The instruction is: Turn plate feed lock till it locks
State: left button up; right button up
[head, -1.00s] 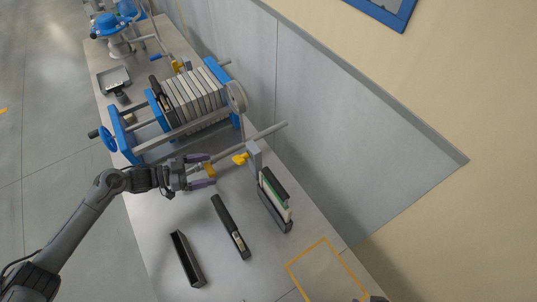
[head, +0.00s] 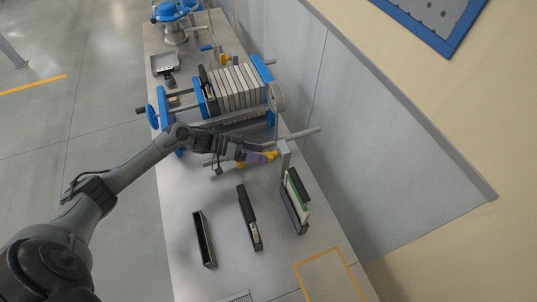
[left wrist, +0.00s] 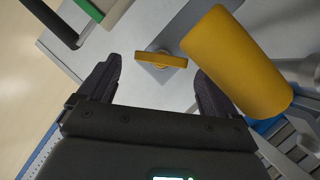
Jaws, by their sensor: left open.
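A small yellow turn knob, which I take to be the plate feed lock, sits on a grey upright bracket (head: 284,156) beside the plate press; in the head view the knob (head: 273,154) shows at the tip of my left gripper (head: 264,157). In the left wrist view the knob (left wrist: 160,60) is a flat yellow bar on a grey plate, lying between and beyond the spread fingertips. My left gripper is open and empty, with no visible contact on the knob. A thick yellow cylindrical grip (left wrist: 235,62) stands close beside the right-hand finger. My right gripper is not in view.
The press with blue end frames and grey plates (head: 237,88) stands behind my arm.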

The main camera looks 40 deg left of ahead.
aim_at(269, 155)
pick_arm(q)
jog(key=shift+x, duration=1.95)
jog(key=c, duration=0.9)
jog(key=shift+d+r+m+y+p, duration=0.1)
jog(key=shift+r+m+y+p, duration=0.4)
jog(key=shift+p, duration=0.55)
jog(key=shift+c, duration=0.2)
jog(key=shift+f+m+y+p, duration=0.15)
jog(key=shift+m+y+p, duration=0.25)
jog(key=shift+m+p, duration=0.5)
jog(key=shift+d+f+m+t+y+p, duration=0.15)
jog(key=shift+m+t+y+p, duration=0.5)
jog(key=shift+p, duration=0.6)
jog(key=shift+y, duration=0.25)
jog(key=shift+f, duration=0.1)
jog(key=o, duration=0.9)
